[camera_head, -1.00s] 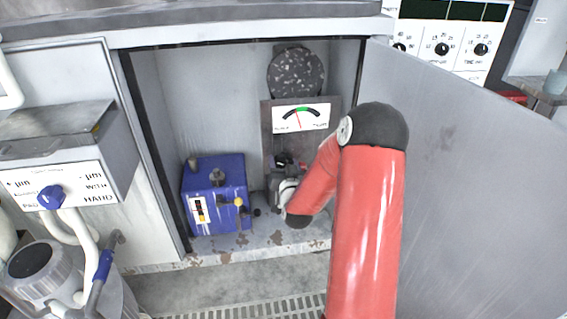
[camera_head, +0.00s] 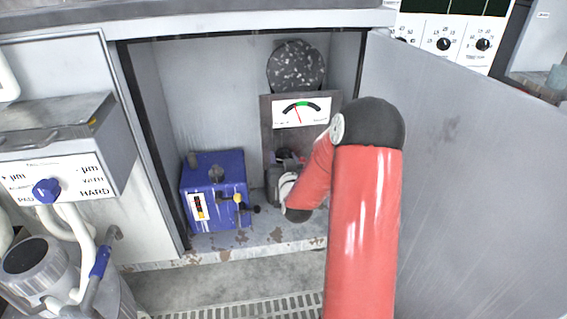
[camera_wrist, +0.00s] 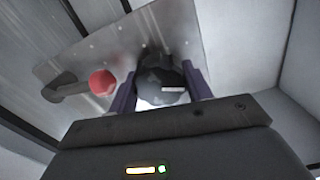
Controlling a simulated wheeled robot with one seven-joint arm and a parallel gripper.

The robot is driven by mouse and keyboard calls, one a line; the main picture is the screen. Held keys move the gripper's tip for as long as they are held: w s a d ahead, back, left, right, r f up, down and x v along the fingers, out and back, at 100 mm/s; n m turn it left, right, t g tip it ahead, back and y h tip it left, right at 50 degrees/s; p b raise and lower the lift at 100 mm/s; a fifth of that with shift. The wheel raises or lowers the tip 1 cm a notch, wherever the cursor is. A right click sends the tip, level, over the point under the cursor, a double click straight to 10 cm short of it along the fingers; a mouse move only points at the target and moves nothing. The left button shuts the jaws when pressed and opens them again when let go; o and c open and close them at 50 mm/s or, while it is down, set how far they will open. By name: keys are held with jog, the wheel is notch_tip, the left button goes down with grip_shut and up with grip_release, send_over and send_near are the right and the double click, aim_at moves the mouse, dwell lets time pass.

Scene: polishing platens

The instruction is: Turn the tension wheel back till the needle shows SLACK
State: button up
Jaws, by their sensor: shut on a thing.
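The tension gauge (camera_head: 301,112) is a white dial on a dark upright plate inside the open cabinet. Its red needle leans slightly left of upright, near the green middle band; its end labels are too small to read. In the wrist view a dark faceted wheel (camera_wrist: 160,73) sits between the two purple-grey fingers of my gripper (camera_wrist: 159,88), which is shut on it. In the head view the hand is low in front of the plate, and my red arm hides part of it and the wheel.
A red knob (camera_wrist: 102,82) on a dark lever is just left of the fingers. A blue box (camera_head: 214,190) with small knobs stands left of the gauge. A speckled dark disc (camera_head: 296,66) is above it. The cabinet door (camera_head: 465,180) stands open at the right, close to my arm.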

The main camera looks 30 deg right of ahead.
jog(key=n+b, duration=0.1)
jog(key=b, duration=0.1)
jog(key=n+b, duration=0.2)
jog(key=shift+f, duration=0.3)
jog(key=shift+r+n+b, duration=0.2)
jog(key=shift+n+b, duration=1.5)
jog(key=shift+b, duration=0.05)
jog(key=o, duration=0.7)
jog(key=shift+r, duration=0.1)
jog(key=v, duration=0.8)
jog(key=shift+w, duration=0.1)
